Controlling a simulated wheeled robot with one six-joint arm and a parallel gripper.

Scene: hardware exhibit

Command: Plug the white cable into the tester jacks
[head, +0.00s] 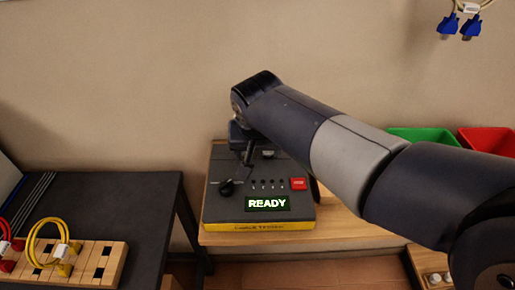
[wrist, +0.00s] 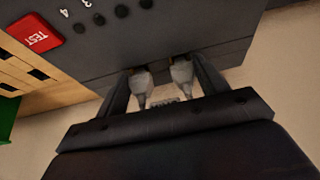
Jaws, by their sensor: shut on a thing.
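The cable tester (head: 215,205) is a dark grey box with a yellow lower edge on a wooden surface; its display (head: 268,203) reads READY. My gripper is over its back part in the head view, mostly hidden by my arm. In the wrist view my gripper (wrist: 162,82) is shut on the white cable, with its two pale plugs (wrist: 142,88) side by side between the fingers. The plug tips point at the tester's dark face (wrist: 185,25) and are at or very near it. The jacks are hidden, so I cannot tell if the plugs are inside them.
A red TEST button (head: 298,184) and a dark knob (head: 226,187) are on the tester. A wooden rack (head: 105,262) with yellow and red cables stands on a dark table at left. Green (head: 420,134) and red (head: 490,138) bins are at right. A blue-plugged cable (head: 448,27) hangs top right.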

